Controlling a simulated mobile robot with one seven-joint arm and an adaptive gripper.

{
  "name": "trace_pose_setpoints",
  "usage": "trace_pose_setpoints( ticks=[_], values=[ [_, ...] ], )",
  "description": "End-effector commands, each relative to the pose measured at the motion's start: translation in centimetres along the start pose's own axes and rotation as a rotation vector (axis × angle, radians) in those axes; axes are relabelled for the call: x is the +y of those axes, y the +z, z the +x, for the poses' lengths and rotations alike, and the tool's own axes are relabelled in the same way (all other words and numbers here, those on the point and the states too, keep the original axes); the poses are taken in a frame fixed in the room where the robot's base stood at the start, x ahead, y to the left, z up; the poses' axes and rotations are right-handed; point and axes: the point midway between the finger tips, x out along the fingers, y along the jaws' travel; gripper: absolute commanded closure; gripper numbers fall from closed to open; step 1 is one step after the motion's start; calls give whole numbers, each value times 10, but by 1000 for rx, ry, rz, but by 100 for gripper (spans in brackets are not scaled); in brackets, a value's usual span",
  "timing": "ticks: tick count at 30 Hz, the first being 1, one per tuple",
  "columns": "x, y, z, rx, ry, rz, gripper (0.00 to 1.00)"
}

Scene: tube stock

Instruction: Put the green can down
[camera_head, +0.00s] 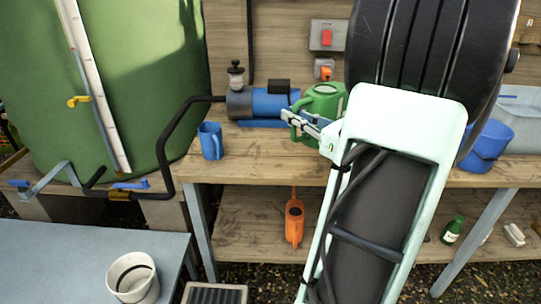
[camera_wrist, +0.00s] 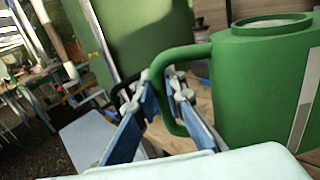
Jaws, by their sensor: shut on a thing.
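The green can (camera_head: 324,100) is at the wooden bench in the head view, partly hidden by my arm. In the wrist view, the green can (camera_wrist: 262,85) fills the right side, upright, with its round top opening showing and its handle toward my gripper. My gripper (camera_head: 300,121) comes in from the right in the head view. In the wrist view my gripper (camera_wrist: 160,92) is shut on the can's handle, one finger on each side. Whether the can's base touches the bench top (camera_head: 255,143) is hidden.
A blue pump (camera_head: 262,103) stands left of the can, close to it. A blue mug (camera_head: 211,141) stands farther left on the bench. A blue bucket (camera_head: 486,142) is at the right. A large green tank (camera_head: 140,70) stands left. The bench front between mug and gripper is clear.

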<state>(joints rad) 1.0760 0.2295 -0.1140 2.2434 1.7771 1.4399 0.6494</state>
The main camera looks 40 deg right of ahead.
Motion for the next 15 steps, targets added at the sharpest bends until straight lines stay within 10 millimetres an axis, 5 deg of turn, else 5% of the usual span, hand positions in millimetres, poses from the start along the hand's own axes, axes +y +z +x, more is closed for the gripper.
trace_pose_setpoints(
  ticks=[8, 15],
  values=[
    [0, -1, 13, -8, -1, -6, 100],
    [2, -24, 60, -8, 1, -4, 100]
  ],
)
